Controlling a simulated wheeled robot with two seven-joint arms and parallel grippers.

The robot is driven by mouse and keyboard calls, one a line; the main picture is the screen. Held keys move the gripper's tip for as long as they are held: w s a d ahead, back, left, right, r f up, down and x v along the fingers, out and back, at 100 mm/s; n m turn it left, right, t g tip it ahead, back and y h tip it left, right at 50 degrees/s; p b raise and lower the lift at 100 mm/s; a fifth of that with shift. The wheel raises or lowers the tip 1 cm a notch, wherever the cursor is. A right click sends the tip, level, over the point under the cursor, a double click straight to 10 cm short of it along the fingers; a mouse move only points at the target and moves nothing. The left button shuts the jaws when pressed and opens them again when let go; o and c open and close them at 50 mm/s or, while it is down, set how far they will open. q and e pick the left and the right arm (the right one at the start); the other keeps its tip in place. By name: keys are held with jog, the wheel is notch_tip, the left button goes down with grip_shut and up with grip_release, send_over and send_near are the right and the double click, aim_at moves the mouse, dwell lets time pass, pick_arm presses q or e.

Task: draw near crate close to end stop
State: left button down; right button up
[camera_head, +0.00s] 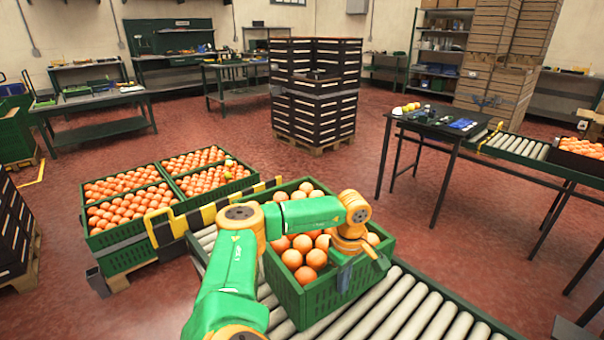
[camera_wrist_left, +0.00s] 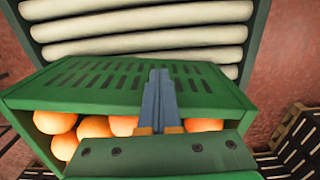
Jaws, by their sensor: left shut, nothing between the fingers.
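The near crate (camera_head: 318,304) is a green slotted box full of oranges, sitting upright on the roller conveyor (camera_head: 405,308). It also shows in the left wrist view (camera_wrist_left: 95,84). The yellow-and-black striped end stop (camera_head: 222,205) crosses the conveyor's far end, behind the crate. My left gripper (camera_head: 344,280) is shut and empty, fingers pointing down at the crate's near outer wall. In the left wrist view its fingertips (camera_wrist_left: 158,75) overlap that slotted wall; I cannot tell whether they touch it. My arm hides part of the crate and the stop. My right gripper is not in view.
Green crates of oranges (camera_head: 125,210) stand on a pallet beyond the stop. A dark table (camera_head: 440,128) and another conveyor (camera_head: 520,147) are at right. Dark stacked crates (camera_head: 315,100) stand at the back. Bare rollers lie on the near side of the crate.

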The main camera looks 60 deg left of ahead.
aim_at(304, 245)
pick_arm(q)
jog(key=s+a, duration=0.1)
jog(key=a, duration=0.3)
jog(key=s+a, duration=0.1)
jog(key=a, duration=0.3)
jog(key=s+a, duration=0.1)
jog(key=a, duration=0.4)
jog(key=shift+s+r, duration=0.1)
jog(key=shift+s, duration=0.2)
jog(key=shift+a, duration=0.1)
